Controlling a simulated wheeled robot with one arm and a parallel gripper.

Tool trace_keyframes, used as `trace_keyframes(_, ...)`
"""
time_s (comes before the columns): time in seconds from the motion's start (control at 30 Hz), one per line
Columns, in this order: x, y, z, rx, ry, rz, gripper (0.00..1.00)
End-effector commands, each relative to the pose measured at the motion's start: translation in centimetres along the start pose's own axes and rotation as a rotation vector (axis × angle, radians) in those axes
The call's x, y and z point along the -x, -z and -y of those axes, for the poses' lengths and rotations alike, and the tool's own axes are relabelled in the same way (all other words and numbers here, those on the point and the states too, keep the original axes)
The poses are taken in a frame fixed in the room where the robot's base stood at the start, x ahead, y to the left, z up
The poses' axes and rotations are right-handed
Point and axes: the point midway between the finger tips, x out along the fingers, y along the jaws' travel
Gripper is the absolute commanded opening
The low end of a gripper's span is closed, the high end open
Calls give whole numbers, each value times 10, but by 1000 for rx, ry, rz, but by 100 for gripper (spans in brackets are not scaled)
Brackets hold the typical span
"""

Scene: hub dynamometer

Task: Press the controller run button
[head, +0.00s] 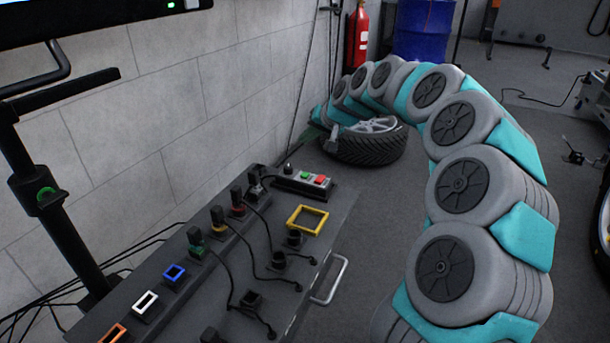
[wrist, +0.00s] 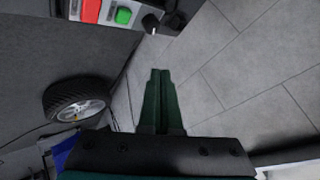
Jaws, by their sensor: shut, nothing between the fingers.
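The controller (head: 299,187) is a small grey box at the far end of the dark bench top, with a green button (head: 305,174), a red button (head: 320,180) and a black knob (head: 289,169). No lettering on it can be read. In the wrist view the green button (wrist: 123,15), red button (wrist: 91,10) and black knob (wrist: 150,23) show at the top edge. My gripper (wrist: 160,72) has its green fingers shut and empty, pointing toward the controller but apart from it. In the head view my arm arches over to the wall behind the controller.
The bench top (head: 163,318) carries several plugs with black cables, a yellow frame (head: 326,216) and coloured sockets. A wheel with a tire (head: 378,150) lies beyond it, with a red extinguisher (head: 358,40) and blue drum (head: 421,30) behind. The block wall (head: 200,90) is close on the left.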

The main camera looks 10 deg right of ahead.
Motion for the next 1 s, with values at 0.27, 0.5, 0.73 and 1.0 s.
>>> trace_keyframes(0.27, -18, -14, -13, 0, 0, 2, 0)
trace_keyframes(0.5, -40, -31, -29, 0, 0, 3, 0)
trace_keyframes(0.73, -56, -41, -41, 0, 0, 0, 0)
trace_keyframes(1.0, -59, -43, -43, 1, 0, 0, 0)
